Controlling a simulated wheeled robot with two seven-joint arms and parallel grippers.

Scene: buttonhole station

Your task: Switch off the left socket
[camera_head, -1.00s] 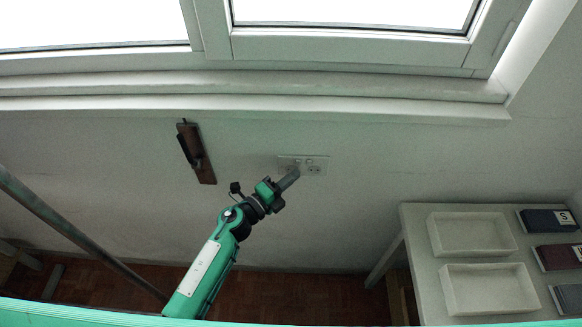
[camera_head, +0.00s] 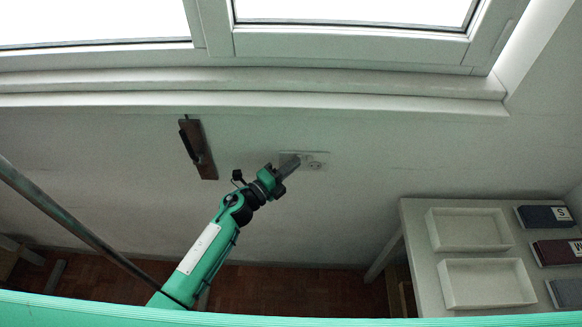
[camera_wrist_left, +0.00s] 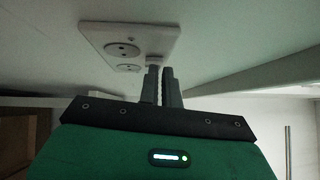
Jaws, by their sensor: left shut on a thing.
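A white double socket plate (camera_head: 321,157) is mounted on the wall below the window sill. In the head view its right outlet (camera_head: 314,166) shows, and my left gripper (camera_head: 294,160) covers most of its left part. In the wrist view the plate (camera_wrist_left: 100,33) carries two round outlets, and the left gripper's fingers (camera_wrist_left: 160,70) reach its near edge. The fingers are close together with a narrow gap. A small pale switch (camera_wrist_left: 155,61) shows at their tips, partly hidden by them. The switch's position cannot be made out. My right gripper is not in view.
A brown trowel-like tool (camera_head: 203,158) hangs on the wall to the left. A white table (camera_head: 412,218) at right holds two shallow trays (camera_head: 431,232) and several dark boxes (camera_head: 545,217). The wall around the plate is clear.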

